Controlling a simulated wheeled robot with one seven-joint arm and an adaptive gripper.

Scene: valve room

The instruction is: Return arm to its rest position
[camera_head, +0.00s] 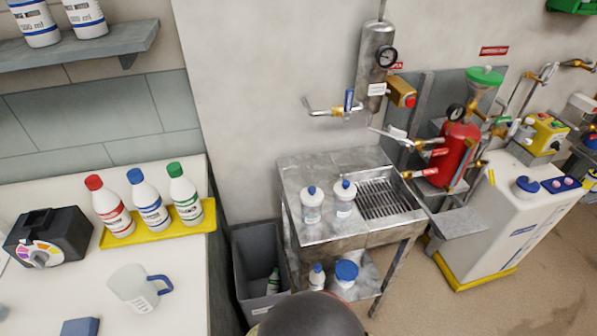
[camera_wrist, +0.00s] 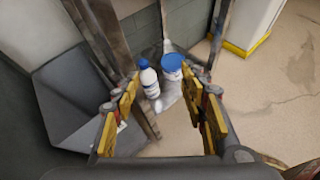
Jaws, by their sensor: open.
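My gripper (camera_wrist: 162,110) is open in the wrist view, with its yellow-padded fingers apart and nothing between them. It points down past the steel sink stand, towards a blue-capped white bottle (camera_wrist: 151,80) and a blue-lidded tub (camera_wrist: 172,66) on the lower shelf. The bottle (camera_head: 317,277) and tub (camera_head: 346,272) also show in the head view. A dark rounded part of my arm (camera_head: 312,316) shows at the bottom middle of the head view. My gripper's fingers are hidden there.
A grey bin (camera_head: 240,275) stands left of the steel sink (camera_head: 312,238), which bears two bottles. The counter (camera_head: 187,285) at left holds several bottles and a jug (camera_head: 135,287). A red tank (camera_head: 457,152) and a white cabinet (camera_head: 517,205) stand at right. Open floor lies at lower right.

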